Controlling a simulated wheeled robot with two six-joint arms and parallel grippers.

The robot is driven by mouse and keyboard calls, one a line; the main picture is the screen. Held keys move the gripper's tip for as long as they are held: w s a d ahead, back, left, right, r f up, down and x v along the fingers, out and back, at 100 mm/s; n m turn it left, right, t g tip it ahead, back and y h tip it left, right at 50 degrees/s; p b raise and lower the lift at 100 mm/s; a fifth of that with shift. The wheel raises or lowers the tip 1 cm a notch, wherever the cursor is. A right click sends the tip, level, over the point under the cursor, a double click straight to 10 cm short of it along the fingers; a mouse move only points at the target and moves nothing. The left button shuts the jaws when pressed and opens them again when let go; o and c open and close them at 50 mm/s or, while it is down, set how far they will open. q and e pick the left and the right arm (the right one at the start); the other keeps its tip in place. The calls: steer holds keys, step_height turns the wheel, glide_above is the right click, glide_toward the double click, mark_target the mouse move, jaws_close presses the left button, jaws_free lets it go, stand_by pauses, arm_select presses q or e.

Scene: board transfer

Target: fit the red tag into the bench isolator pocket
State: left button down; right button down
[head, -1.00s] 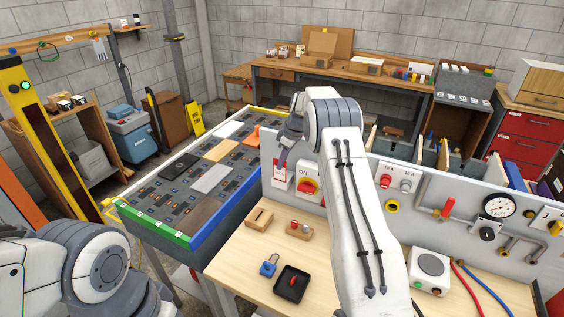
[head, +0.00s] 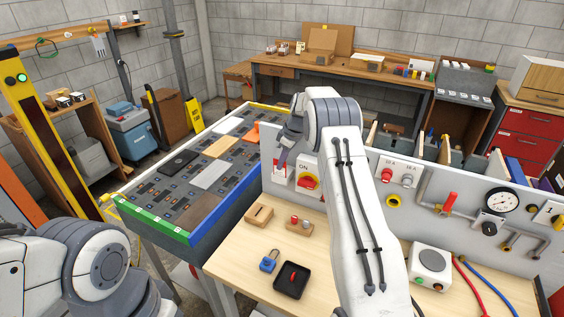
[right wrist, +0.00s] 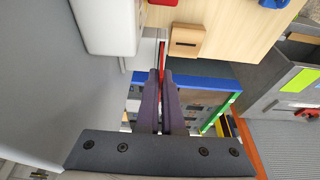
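My right gripper (right wrist: 160,72) is nearly closed, with a thin red tag (right wrist: 162,52) edge-on between its fingertips. In the head view the right gripper (head: 281,163) points down at the front of the grey panel. A white pocket plate (head: 277,181) with red marking is there, left of the red isolator switch (head: 308,183) marked ON. The gripper partly covers it, and I cannot tell whether the tag is inside the pocket or in front of it. The slotted wooden block (head: 259,215) on the bench looks empty. My left gripper is out of view.
On the bench (head: 235,258) are a blue padlock (head: 268,261), a black tray (head: 291,281) with a red item, and a wooden block (head: 299,226) with pegs. A board table (head: 190,240) with coloured edges stands left. The panel (head: 430,200) carries valves and a gauge.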

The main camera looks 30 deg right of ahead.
steer(key=shift+f, duration=0.2)
steer(key=c, duration=1)
jaws_free()
steer(key=b+v, duration=0.3)
steer(key=v, duration=0.7)
steer(key=shift+s+d+r, duration=0.1)
steer(key=shift+d+r, duration=0.05)
steer(key=shift+r, duration=0.1)
